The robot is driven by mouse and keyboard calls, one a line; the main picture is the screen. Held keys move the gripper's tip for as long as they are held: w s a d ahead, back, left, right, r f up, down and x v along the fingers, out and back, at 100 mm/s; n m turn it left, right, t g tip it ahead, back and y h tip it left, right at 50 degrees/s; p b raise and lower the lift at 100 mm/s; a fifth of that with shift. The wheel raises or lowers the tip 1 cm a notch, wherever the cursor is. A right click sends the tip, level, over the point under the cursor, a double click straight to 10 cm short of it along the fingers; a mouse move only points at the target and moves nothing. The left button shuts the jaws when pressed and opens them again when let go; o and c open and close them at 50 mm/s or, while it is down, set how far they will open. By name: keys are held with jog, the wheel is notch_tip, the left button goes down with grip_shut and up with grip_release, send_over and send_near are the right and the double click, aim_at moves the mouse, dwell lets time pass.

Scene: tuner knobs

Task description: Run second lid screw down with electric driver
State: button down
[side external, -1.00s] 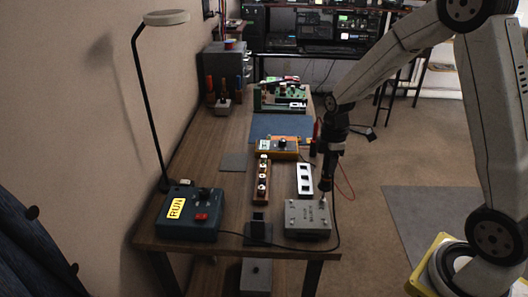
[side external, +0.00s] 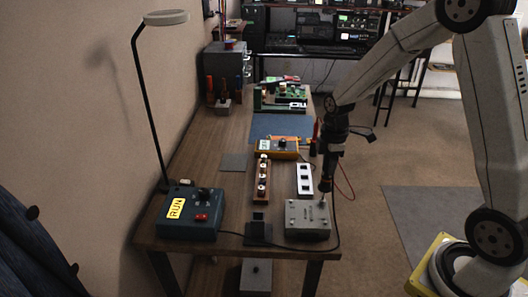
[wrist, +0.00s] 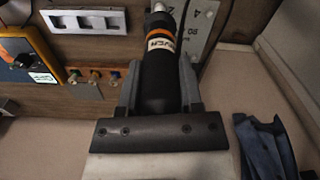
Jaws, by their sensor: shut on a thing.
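My gripper (side external: 331,150) is shut on a dark electric driver (side external: 326,184), which it holds upright, tip down. In the wrist view the driver (wrist: 158,75) has an orange ring and a white label and lies between both jaws. The driver's tip is at the back right part of the grey lidded box (side external: 307,232) at the front right of the bench. The tip appears to touch a screw or the lid there, but the screw is too small to tell. A strip of the box with printing shows in the wrist view (wrist: 198,32).
A blue-grey control box (side external: 190,228) with a yellow RUN label stands front left. A dark stand (side external: 258,232) is beside the grey box. A wooden knob rack (side external: 262,192), a white slotted plate (side external: 304,181) and an orange meter (side external: 285,148) lie behind. A cable runs along the front.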

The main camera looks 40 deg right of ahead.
dwell(0.6)
jog(key=shift+r, duration=2.5)
